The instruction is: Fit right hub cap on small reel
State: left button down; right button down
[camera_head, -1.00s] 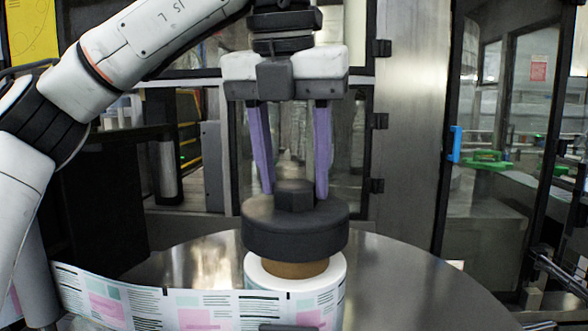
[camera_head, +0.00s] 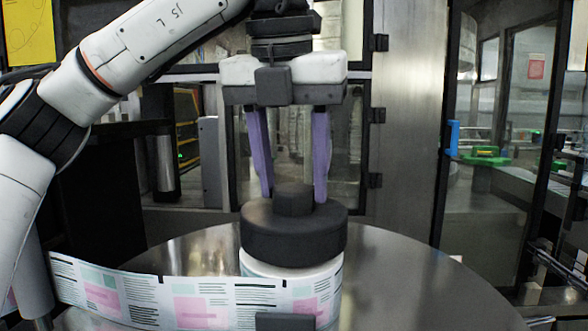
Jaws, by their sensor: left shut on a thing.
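The hub cap (camera_head: 293,233) is a dark grey disc with a raised knob on top. My left gripper (camera_head: 293,196) comes down from above, with its two purple fingers on either side of the knob, shut on it. The cap is roughly level over the small reel (camera_head: 292,284), a white roll of printed labels standing on a round metal table (camera_head: 400,290). The cap's underside looks down at the reel's top, and the reel's core is hidden; I cannot tell whether it is fully seated. My right gripper is not in view.
A printed label strip (camera_head: 140,295) runs from the reel to the left. A dark block (camera_head: 285,321) stands in front of the reel at the bottom edge. The table right of the reel is clear. A metal post and glass doors stand behind.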

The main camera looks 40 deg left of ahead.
pick_arm(q)
jog(key=shift+f, duration=0.6)
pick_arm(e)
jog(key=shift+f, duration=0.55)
pick_arm(q)
jog(key=shift+a+r+p, duration=0.2)
jog(key=shift+a+p, duration=0.2)
jog(key=shift+p, duration=0.15)
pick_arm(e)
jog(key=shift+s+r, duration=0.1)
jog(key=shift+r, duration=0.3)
pick_arm(q)
jog(key=c, duration=0.8)
grip_release()
jog(key=shift+c, duration=0.2)
jog(key=shift+r, duration=0.1)
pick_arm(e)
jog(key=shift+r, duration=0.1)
pick_arm(q)
jog(key=a+p+v, duration=0.1)
jog(key=p+v, duration=0.3)
jog(key=v, duration=0.6)
jog(key=shift+d+r, duration=0.25)
jog(key=shift+d, duration=0.2)
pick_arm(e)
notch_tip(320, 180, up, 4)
